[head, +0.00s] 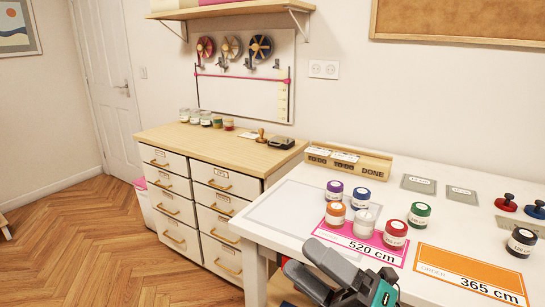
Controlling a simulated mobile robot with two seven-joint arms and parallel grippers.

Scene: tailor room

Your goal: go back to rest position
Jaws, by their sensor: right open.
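My right gripper (302,260) shows at the bottom centre, at the front edge of the white table (290,222). Its two dark grey fingers point up and to the left and are apart, with nothing seen between them. The teal and black gripper body lies at the bottom edge of the picture. My left gripper is not in view.
Several lidded jars, such as the red one (395,233), stand around the pink 520 cm card (350,249). An orange 365 cm card (470,276) lies right. A wooden tray (375,167) sits behind. A drawer cabinet (185,200) stands left; the floor further left is clear.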

